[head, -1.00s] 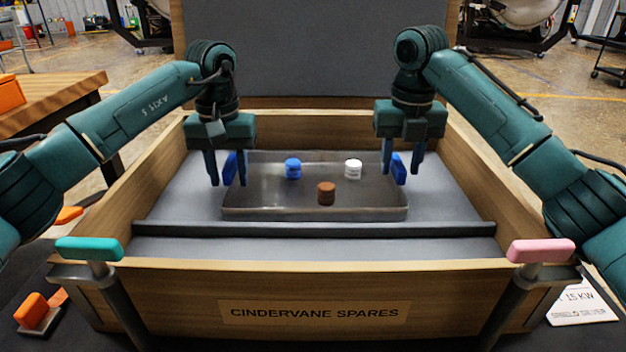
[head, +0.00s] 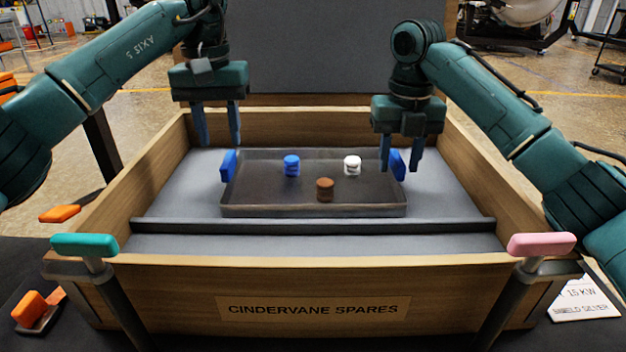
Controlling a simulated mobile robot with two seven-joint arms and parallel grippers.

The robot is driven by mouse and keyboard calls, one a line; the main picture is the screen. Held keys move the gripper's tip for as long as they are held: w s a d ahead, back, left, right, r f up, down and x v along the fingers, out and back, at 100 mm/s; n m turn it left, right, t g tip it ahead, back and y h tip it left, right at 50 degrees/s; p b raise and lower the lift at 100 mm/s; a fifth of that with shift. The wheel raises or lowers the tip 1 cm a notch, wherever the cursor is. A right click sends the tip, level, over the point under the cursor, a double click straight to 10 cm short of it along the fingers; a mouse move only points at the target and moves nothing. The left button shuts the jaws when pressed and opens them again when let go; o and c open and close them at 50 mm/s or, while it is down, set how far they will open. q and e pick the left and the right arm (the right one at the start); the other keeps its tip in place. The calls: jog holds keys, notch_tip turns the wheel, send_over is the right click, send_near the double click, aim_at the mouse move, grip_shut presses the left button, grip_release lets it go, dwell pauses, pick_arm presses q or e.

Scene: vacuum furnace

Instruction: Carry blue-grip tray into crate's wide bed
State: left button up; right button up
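The grey tray (head: 315,211) lies flat in the wide bed (head: 440,190) of the wooden crate (head: 200,278), behind the divider. It has a blue grip at its left end (head: 228,165) and another at its right end (head: 397,165). A blue piece (head: 291,165), a white piece (head: 352,165) and a brown piece (head: 325,189) stand in it. My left gripper (head: 219,142) is open and empty, raised above the left grip. My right gripper (head: 400,168) is open, its fingers apart on either side of the right grip.
A dark divider (head: 315,228) separates the wide bed from a narrow front strip. The crate's raised lid (head: 320,50) stands behind. A teal-topped handle (head: 84,245) and a pink-topped handle (head: 541,245) stand at the front corners. Orange items (head: 32,308) lie outside at left.

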notch_tip(320, 180, up, 8)
jog(key=shift+w+d+f, duration=0.1)
jog(key=shift+w, duration=0.05)
dwell(0.3)
